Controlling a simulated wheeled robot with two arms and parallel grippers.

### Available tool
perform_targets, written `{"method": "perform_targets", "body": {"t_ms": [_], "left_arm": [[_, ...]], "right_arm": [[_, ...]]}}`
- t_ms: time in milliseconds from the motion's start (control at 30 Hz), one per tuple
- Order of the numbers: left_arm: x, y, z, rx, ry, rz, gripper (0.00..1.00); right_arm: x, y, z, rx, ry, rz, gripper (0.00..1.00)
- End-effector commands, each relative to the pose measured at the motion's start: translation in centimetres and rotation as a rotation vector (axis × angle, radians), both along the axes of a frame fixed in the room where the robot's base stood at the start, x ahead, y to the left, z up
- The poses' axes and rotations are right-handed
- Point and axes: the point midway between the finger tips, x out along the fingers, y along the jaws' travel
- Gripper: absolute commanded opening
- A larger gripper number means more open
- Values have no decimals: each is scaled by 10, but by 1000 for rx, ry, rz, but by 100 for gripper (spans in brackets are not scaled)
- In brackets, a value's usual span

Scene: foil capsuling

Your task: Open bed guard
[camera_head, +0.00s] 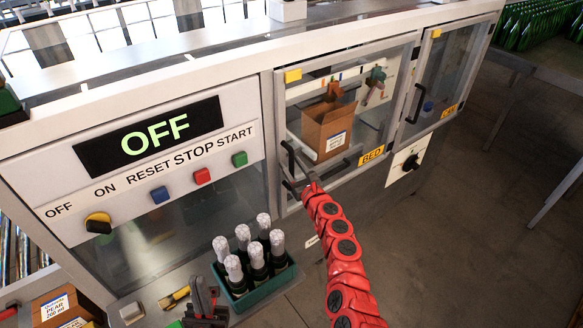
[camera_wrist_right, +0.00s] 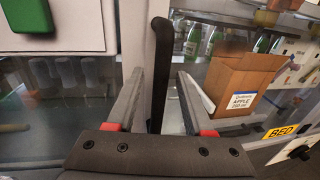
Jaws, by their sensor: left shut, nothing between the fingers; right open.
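The bed guard (camera_head: 366,62) is a framed clear panel labelled BED (camera_head: 371,155) and looks closed. Its black handle (camera_head: 289,158) stands upright on its left edge. My right gripper (camera_head: 298,183), on the red arm, is at the lower end of this handle. In the right wrist view, the handle (camera_wrist_right: 161,65) stands between the two open fingers of my right gripper (camera_wrist_right: 160,95), with gaps on both sides. My left gripper (camera_head: 204,288) is low in the head view, left of the bottle crate, shut and empty; its arm is out of frame.
Behind the guard is an open cardboard box (camera_head: 328,125), labelled APPLE in the wrist view. A green crate (camera_head: 262,285) of foil-topped bottles stands below my right gripper's left. The control panel (camera_head: 150,150) reads OFF. A second guard (camera_head: 447,75) is to the right.

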Motion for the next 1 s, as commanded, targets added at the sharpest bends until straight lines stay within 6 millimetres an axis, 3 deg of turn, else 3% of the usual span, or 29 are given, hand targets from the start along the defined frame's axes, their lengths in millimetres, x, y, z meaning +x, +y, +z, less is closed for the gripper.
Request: {"method": "perform_targets", "body": {"t_ms": [433, 733, 1000], "left_arm": [[0, 0, -4, 0, 0, 0, 0], [0, 0, -4, 0, 0, 0, 0], [0, 0, -4, 0, 0, 0, 0]], "right_arm": [[7, 2, 1, -1, 0, -2, 52], [7, 2, 1, 0, 1, -1, 0], [7, 2, 1, 0, 1, -1, 0]]}}
